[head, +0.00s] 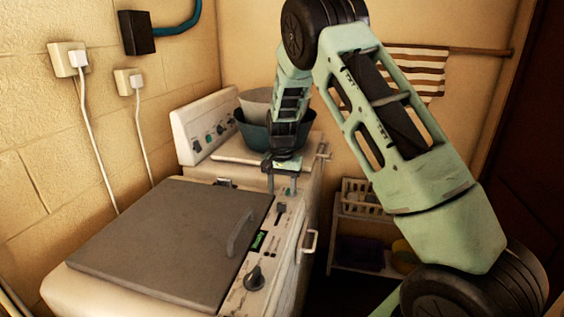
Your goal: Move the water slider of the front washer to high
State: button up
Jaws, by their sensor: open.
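The front washer (165,240) has a grey lid and a narrow control panel (270,265) along its right edge. On the panel are a dark round knob (255,279), a small green-marked slot (259,240) and a dark slider-like control (280,211) near the far end. The panel's labels are too small to read, so I cannot tell the water slider's setting. My gripper (281,187) points down, open, just above the far end of the panel. Its fingers are apart, with nothing visible between them; contact with the control is unclear.
A second washer (208,118) stands behind, with bowls (258,104) on its top. A shelf with a white basket (362,197) stands at right. The left wall carries plugs and cables.

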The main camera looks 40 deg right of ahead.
notch_tip(320, 180, up, 13)
jog(key=b, duration=0.2)
jog(key=shift+f+b, duration=0.15)
jog(key=shift+b, duration=0.2)
